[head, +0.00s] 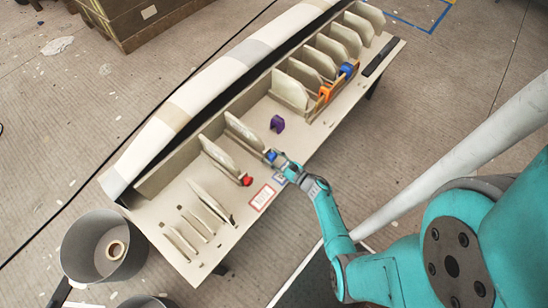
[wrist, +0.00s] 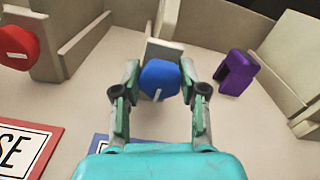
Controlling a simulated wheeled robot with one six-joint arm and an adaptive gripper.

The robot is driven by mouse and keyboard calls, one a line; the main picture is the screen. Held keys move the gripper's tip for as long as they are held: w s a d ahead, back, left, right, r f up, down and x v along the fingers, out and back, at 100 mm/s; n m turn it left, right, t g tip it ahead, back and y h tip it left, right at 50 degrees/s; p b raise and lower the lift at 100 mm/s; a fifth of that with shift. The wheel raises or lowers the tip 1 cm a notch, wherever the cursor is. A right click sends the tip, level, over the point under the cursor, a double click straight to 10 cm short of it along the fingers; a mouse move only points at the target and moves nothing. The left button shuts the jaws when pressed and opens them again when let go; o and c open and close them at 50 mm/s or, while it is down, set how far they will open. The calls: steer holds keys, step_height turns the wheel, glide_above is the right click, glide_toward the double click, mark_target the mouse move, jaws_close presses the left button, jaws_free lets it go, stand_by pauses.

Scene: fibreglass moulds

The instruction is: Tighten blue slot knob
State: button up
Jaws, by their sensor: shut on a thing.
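The blue slot knob (wrist: 160,78) is centred in the wrist view, in front of the end of a pale upright plate (wrist: 166,48). A light mark shows on its lower face. My gripper (wrist: 159,72) has one finger on each side of the knob and is shut on it. In the head view the blue knob (head: 270,154) is partly hidden by my gripper (head: 275,157) at the table's front edge.
A red knob (head: 247,180) sits left and a purple piece (head: 277,124) stands right of my gripper. An orange piece (head: 325,92) and another blue piece (head: 347,70) are farther right. A red-framed sign (head: 262,197) lies on the pale table (head: 157,213). Upright plates line it.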

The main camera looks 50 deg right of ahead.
steer(key=m, duration=0.5)
steer(key=shift+m, duration=0.4)
steer(key=m, duration=0.6)
steer(key=shift+d, duration=0.15)
steer(key=m, duration=0.6)
steer(key=shift+m, duration=0.4)
steer(key=m, duration=0.6)
steer(key=shift+f, duration=0.15)
steer(key=o, duration=1.2)
steer(key=shift+c, duration=0.2)
